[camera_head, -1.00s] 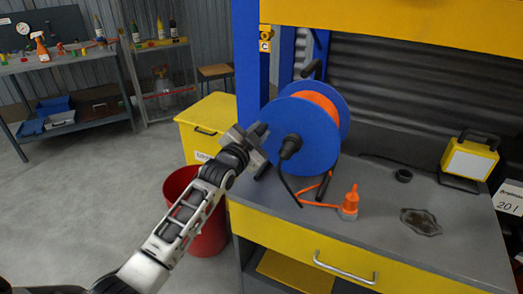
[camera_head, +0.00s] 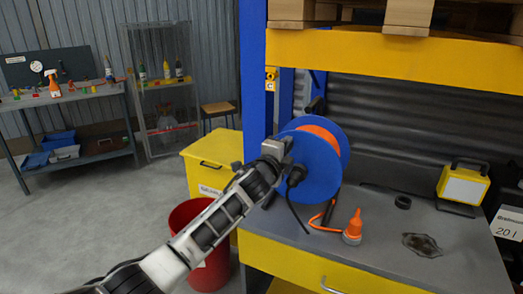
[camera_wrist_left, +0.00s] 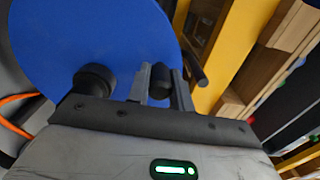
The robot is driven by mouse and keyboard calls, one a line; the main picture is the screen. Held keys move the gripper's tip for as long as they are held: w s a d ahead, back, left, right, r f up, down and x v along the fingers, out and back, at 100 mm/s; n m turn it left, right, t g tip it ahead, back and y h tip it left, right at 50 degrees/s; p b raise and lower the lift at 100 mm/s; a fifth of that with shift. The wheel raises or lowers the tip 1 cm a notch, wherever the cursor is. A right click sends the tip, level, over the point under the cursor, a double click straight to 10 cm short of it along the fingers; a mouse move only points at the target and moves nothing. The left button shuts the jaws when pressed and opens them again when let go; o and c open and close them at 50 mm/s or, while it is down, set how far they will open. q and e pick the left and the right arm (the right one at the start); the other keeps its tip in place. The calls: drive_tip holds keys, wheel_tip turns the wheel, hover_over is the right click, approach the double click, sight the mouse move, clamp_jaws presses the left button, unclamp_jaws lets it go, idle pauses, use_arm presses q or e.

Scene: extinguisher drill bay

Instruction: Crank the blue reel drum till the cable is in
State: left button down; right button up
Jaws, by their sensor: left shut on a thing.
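The blue reel drum (camera_head: 322,172) with orange cable (camera_head: 318,130) wound between its discs stands on the grey bench, and its blue disc fills the upper left of the left wrist view (camera_wrist_left: 90,35). My left gripper (camera_head: 277,149) is at the drum's near face, above and left of the black hub (camera_head: 296,175). In the left wrist view its fingers are shut around the black crank handle (camera_wrist_left: 162,78). A short orange cable length (camera_head: 322,227) lies on the bench, leading to an upright orange connector (camera_head: 354,225) with a grey base. My right gripper is out of view.
A yellow work lamp (camera_head: 464,185), a black ring (camera_head: 403,202) and a dark stain (camera_head: 421,244) are on the bench to the right. A blue post (camera_head: 252,75) rises beside the reel. A yellow bin (camera_head: 205,160) and red bucket (camera_head: 205,275) stand left.

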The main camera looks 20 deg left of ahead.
use_arm(q)
drive_tip(key=shift+s+d+r+m, duration=0.1)
drive_tip(key=shift+d+r+m, duration=0.1)
drive_tip(key=shift+d+m, duration=0.6)
drive_tip(key=shift+s+d+r+m, duration=0.15)
drive_tip(key=shift+d+m, duration=0.4)
drive_tip(key=shift+m, duration=0.45)
drive_tip(key=c, duration=1.2)
unclamp_jaws()
drive_tip(key=shift+c, duration=0.2)
drive_tip(key=shift+p, duration=0.3)
drive_tip(key=s+a, duration=0.2)
drive_tip(key=s, duration=1.3)
drive_tip(key=shift+s+a, duration=0.25)
drive_tip(key=shift+s, duration=0.1)
